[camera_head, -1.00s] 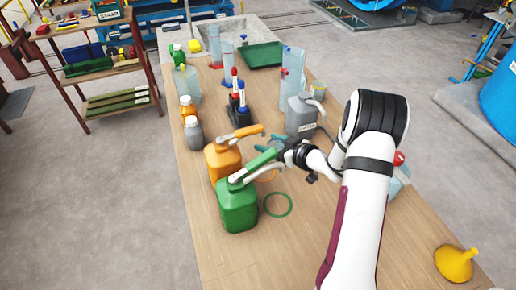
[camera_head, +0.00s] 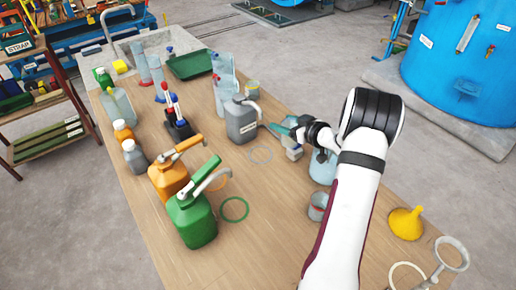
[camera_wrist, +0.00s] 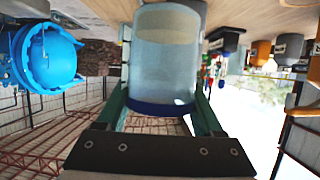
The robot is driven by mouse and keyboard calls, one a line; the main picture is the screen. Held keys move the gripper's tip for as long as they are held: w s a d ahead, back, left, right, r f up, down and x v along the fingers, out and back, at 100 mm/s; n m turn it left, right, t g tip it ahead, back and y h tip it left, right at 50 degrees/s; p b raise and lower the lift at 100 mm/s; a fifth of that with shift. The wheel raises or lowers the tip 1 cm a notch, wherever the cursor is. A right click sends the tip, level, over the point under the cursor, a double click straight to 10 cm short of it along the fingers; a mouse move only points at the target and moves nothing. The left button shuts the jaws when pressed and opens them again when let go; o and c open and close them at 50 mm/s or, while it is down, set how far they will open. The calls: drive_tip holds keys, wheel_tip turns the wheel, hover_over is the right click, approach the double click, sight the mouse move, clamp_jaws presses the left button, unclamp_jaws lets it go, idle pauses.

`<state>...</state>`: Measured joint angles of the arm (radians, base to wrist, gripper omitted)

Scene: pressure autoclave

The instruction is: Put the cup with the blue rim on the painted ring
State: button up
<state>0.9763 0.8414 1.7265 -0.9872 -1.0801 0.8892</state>
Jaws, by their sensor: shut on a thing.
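My gripper (camera_head: 285,128) is shut on a clear cup with a blue rim. In the wrist view its green fingers (camera_wrist: 163,112) clasp the cup (camera_wrist: 165,68) from both sides, with the dark blue rim toward the palm. In the head view the held cup is hard to make out at the fingers, which are over the right part of the bench, right of the grey jug. A cream ring (camera_head: 407,276) is at the lower right.
The green (camera_head: 194,220) and orange (camera_head: 168,178) pump canisters stand left of the rings. The grey jug (camera_head: 242,122) stands behind the pale ring. A clear vessel (camera_head: 322,170), a small cup (camera_head: 318,207) and a yellow funnel (camera_head: 407,222) are on the right. The front middle is bare.

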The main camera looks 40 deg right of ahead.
drive_tip(key=w+a+f, duration=0.1)
drive_tip(key=w+f, duration=0.1)
drive_tip(key=w+a+f, duration=0.1)
drive_tip(key=w+a, duration=0.1)
drive_tip(key=w, duration=0.1)
drive_tip(key=w+a+f, duration=0.1)
drive_tip(key=w+f, duration=0.1)
drive_tip(key=w, duration=0.1)
drive_tip(key=shift+a+f, duration=0.3)
drive_tip(key=shift+w+a+f, duration=0.1)
drive_tip(key=shift+f, duration=1)
drive_tip(key=shift+w+a+f, duration=0.1)
drive_tip(key=shift+f, duration=0.95)
drive_tip(key=shift+f, duration=0.1)
drive_tip(key=o, duration=1.5)
